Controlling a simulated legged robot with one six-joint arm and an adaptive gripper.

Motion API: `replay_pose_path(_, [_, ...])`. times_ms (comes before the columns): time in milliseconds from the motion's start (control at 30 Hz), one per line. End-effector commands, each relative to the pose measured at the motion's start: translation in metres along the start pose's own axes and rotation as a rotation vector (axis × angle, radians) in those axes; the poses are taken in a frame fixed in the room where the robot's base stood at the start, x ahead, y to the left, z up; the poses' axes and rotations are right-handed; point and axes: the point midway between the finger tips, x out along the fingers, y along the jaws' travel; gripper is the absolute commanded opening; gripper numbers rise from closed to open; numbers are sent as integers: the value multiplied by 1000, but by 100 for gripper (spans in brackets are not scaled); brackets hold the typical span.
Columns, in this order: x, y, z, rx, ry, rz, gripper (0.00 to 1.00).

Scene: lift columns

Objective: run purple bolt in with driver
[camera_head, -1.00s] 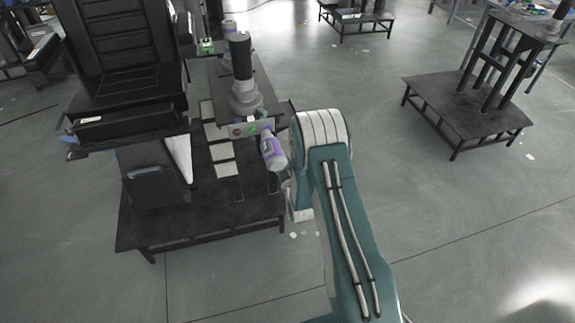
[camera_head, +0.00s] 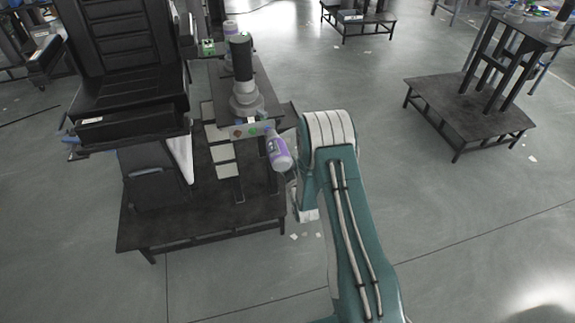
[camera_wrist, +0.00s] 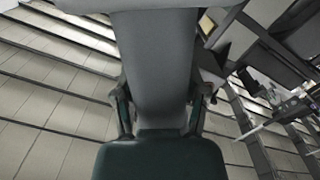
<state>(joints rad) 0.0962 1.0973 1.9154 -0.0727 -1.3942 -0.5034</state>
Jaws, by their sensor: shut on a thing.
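My gripper (camera_wrist: 160,108) is shut on a wide grey body, seen between its two fingers in the wrist view; I take it to be the driver (camera_wrist: 155,65). In the head view my arm hides the gripper. A white and purple cylinder (camera_head: 279,150) sits tilted just left of my arm, beside the front right of the column stand; it may be the same driver, but I cannot tell. I cannot make out the purple bolt in either view. The driver's tip is also not visible.
A dark column (camera_head: 242,70) with a grey base stands on a black platform. A large black chair-like structure (camera_head: 120,60) stands left. Another platform (camera_head: 465,115) is at right, with open floor between.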

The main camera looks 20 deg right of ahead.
Motion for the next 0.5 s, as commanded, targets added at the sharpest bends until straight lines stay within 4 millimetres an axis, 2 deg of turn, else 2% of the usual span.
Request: replay_pose_path(500, [1,-4,-4,-3,6,1,0])
